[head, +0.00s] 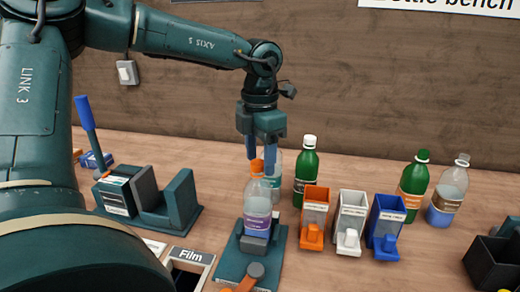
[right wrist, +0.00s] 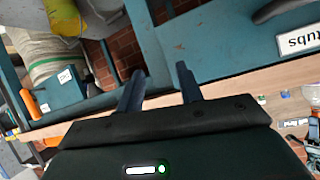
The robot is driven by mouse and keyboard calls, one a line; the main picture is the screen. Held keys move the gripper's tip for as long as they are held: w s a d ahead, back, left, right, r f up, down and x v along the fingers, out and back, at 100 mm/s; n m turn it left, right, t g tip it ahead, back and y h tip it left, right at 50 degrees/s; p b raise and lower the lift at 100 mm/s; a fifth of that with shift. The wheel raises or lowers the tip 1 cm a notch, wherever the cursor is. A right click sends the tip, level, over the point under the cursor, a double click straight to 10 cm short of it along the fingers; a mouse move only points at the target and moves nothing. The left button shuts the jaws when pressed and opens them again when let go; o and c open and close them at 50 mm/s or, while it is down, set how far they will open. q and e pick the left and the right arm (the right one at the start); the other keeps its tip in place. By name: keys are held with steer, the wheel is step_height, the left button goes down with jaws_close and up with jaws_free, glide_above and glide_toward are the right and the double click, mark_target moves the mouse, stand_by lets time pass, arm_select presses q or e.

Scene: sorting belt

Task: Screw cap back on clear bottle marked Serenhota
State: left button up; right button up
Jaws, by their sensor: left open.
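A clear bottle with a purple label (head: 257,208) stands upright in a dark teal holder (head: 232,262) on the bench; its label is too small to read. An orange cap (head: 257,167) sits at the mouth of this bottle; I cannot tell whether it is threaded on. My left gripper (head: 261,156) points down right above the bottle, open, its blue fingertips around or just behind the cap. My right gripper (right wrist: 160,72) shows only in the right wrist view, with its fingers apart and nothing between them, away from the bottle.
Behind stand another clear bottle (head: 275,172) and a green bottle (head: 306,168). Orange (head: 314,208), white (head: 350,218) and blue (head: 386,222) dispensers stand to the right. Farther right are a green bottle (head: 413,183), a clear bottle (head: 448,190) and a black bin (head: 488,262). A teal device (head: 150,200) stands left.

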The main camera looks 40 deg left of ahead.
arm_select(q)
steer(key=c, duration=1.1)
steer(key=m, duration=0.5)
steer(key=shift+r+p, duration=0.1)
steer(key=shift+p, duration=0.25)
steer(key=m, duration=0.4)
steer(key=shift+p, duration=0.35)
steer(key=shift+m, duration=0.6)
steer(key=m, duration=0.3)
steer(key=shift+p, duration=0.3)
steer(key=shift+m, duration=1.1)
